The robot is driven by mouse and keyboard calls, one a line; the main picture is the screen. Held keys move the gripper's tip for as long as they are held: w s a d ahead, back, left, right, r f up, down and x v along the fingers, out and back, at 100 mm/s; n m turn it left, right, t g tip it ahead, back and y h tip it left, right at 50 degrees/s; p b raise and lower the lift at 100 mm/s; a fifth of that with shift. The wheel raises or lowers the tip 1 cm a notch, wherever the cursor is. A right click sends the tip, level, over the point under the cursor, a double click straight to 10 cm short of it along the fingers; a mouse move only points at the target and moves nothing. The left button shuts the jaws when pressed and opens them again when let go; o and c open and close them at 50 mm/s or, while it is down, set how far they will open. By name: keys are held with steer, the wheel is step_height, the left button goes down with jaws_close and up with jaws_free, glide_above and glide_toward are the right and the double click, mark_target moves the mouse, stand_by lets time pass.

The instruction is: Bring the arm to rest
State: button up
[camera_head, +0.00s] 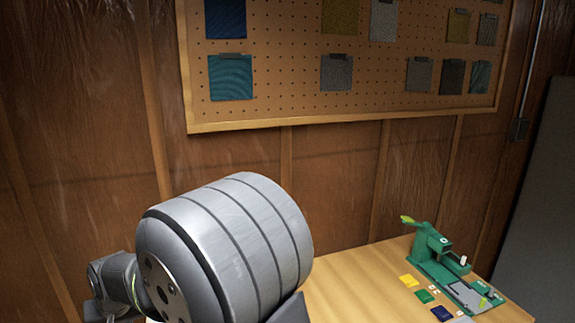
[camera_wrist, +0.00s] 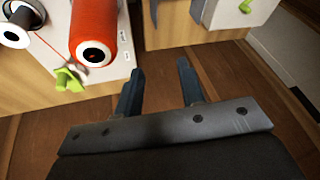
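My gripper (camera_wrist: 158,85) shows in the wrist view with its two dark fingers apart and nothing between them. Wood panelling or floor lies behind the fingers. In the head view a large grey rounded part of my arm (camera_head: 225,245) fills the lower middle, and a smaller joint of mine (camera_head: 112,285) shows at its left. My gripper itself is not visible in the head view.
A wooden table (camera_head: 370,270) holds a green machine (camera_head: 440,255) and several small coloured pieces. A pegboard (camera_head: 290,75) with fabric swatches hangs behind. In the wrist view, a red thread spool (camera_wrist: 97,30) and a lime-green clip (camera_wrist: 68,80) are near the left finger.

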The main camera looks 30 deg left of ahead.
steer(key=s+d+f+m+h, duration=0.2)
steer(key=d+f+m, duration=0.3)
steer(key=d, duration=0.9)
step_height(320, 180, down, 3)
steer(key=shift+s+d+f, duration=0.1)
steer(key=shift+s+d, duration=0.1)
steer(key=shift+s, duration=0.05)
steer(key=o, duration=1.4)
steer(key=shift+n+t, duration=0.6)
steer(key=shift+t, duration=0.1)
steer(key=a+r, duration=0.2)
steer(key=w+a+r, duration=0.1)
steer(key=r, duration=0.2)
steer(key=w+a+r, duration=0.1)
steer(key=a+r, duration=0.1)
steer(key=r, duration=0.1)
steer(key=shift+w+a+r, duration=0.25)
steer(key=shift+a, duration=0.05)
step_height(320, 180, up, 7)
steer(key=w+a+t, duration=0.1)
steer(key=w+a, duration=0.1)
steer(key=shift+a+r+n+y, duration=0.2)
steer(key=shift+a+n+y, duration=0.1)
steer(key=shift+a+n, duration=0.1)
steer(key=x, duration=0.9)
steer(key=shift+w+a+f, duration=0.1)
steer(key=shift+w+f, duration=0.1)
steer(key=shift+w, duration=0.25)
